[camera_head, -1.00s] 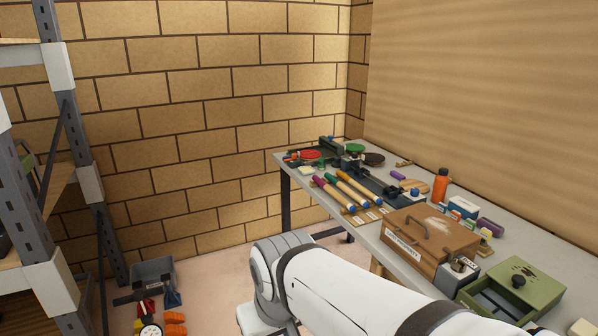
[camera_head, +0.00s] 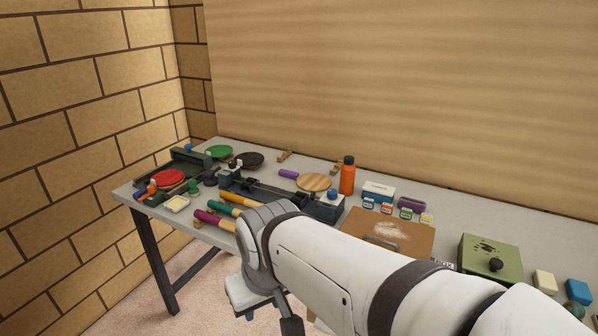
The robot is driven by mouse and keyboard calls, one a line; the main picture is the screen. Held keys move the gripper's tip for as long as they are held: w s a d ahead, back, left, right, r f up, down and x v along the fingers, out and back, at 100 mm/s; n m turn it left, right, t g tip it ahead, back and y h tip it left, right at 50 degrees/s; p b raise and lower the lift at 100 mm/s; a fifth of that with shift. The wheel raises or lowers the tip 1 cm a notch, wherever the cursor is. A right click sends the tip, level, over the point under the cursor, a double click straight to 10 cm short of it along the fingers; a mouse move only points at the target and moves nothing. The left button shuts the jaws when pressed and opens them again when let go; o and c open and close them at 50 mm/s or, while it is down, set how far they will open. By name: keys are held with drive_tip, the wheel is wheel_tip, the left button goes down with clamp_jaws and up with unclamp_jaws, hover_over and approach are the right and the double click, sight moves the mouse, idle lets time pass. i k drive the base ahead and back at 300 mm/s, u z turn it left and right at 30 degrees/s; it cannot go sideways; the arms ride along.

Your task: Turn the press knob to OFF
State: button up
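No knob that I can see shows a readable OFF mark, and I cannot tell for sure which one is the press knob. A dark block with a blue-topped knob (camera_head: 332,197) stands mid-table, at the right end of a long dark metal device (camera_head: 262,190). A green box (camera_head: 478,249) with a black knob (camera_head: 496,265) stands further right. My white arm reaches in from the lower right in front of the table. It hides part of the table's front edge. My gripper is not clearly seen.
The grey table (camera_head: 225,158) runs along the wall. Open floor (camera_head: 200,305) lies at the front left.

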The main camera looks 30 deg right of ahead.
sight(331, 194)
drive_tip(key=z, duration=0.65)
drive_tip(key=i, duration=0.9)
drive_tip(key=z, duration=0.45)
drive_tip(key=k, duration=0.9)
drive_tip(key=z, duration=0.15)
drive_tip(key=i, duration=0.9)
drive_tip(key=u, duration=0.05)
